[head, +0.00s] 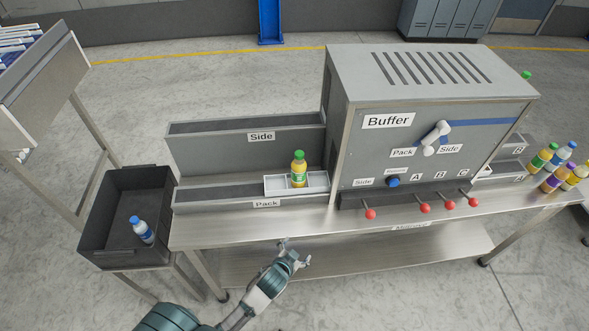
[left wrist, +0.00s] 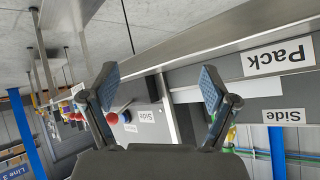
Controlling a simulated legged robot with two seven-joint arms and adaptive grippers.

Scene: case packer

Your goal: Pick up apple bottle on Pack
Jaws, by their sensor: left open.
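The apple bottle (head: 299,171), yellow-orange with a green cap and a green label, stands upright in a white tray (head: 318,182) on the Pack lane (head: 215,196). My left gripper (head: 295,253) is open and empty in front of the table edge, below and apart from the bottle. In the left wrist view, which looks upside down, my left gripper (left wrist: 158,85) has its two fingers spread wide. A bit of yellow and green, seemingly the bottle (left wrist: 232,133), shows behind the right-hand finger, mostly hidden. My right gripper is not in view.
The grey Buffer machine (head: 395,137), with red-knobbed levers below, stands right of the tray. A Side lane (head: 235,148) runs behind the Pack lane. A black crate (head: 108,237) holding a blue-capped bottle (head: 142,229) is at left. Several bottles (head: 552,165) stand far right.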

